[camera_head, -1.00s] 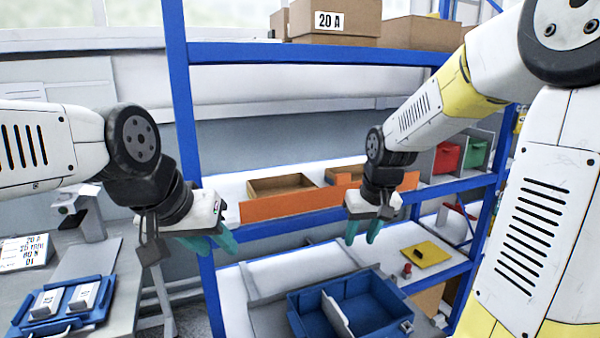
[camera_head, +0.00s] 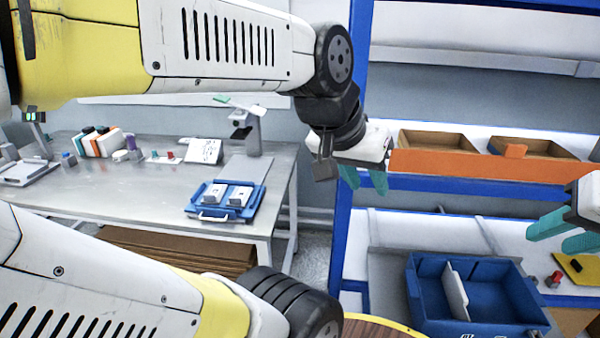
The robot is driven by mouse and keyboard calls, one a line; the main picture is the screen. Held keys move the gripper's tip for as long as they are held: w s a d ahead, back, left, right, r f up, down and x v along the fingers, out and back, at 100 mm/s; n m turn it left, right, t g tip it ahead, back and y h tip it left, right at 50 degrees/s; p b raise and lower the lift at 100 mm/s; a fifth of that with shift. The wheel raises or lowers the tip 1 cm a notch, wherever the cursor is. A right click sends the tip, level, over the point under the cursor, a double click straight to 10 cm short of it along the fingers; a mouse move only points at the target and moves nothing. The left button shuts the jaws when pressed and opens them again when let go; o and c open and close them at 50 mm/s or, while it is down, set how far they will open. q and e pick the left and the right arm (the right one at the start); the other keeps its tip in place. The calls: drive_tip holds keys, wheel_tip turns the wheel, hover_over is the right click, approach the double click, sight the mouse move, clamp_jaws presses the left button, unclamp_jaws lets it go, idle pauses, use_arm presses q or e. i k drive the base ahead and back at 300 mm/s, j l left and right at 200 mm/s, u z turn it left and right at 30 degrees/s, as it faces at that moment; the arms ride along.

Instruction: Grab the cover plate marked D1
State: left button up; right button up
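No plate with a readable D1 marking shows in the head view. A blue tray (camera_head: 252,207) on the workbench holds two white block-like parts (camera_head: 227,194), whose markings are too small to read. My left gripper (camera_head: 364,180) is in front of the blue shelf post, right of the workbench and well apart from the tray. Its teal fingers are spread and empty. My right gripper (camera_head: 562,233) is at the right edge, in front of the shelf. Its teal fingers are apart with nothing seen between them.
The steel workbench (camera_head: 165,193) carries a white sign (camera_head: 204,150), a stand (camera_head: 250,130) and several coloured items at the back left. The shelf holds an orange-fronted bin (camera_head: 440,163), a blue divided box (camera_head: 425,290) and a yellow plate (camera_head: 583,268). Bare bench surrounds the tray.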

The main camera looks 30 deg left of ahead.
sight(240, 193)
drive_tip(key=u, duration=1.7)
drive_tip(key=i+j+z, duration=0.2)
drive_tip(key=i+j, duration=0.15)
drive_tip(key=j, duration=0.3)
drive_tip(key=i+z, duration=0.15)
drive_tip(key=i, duration=0.45)
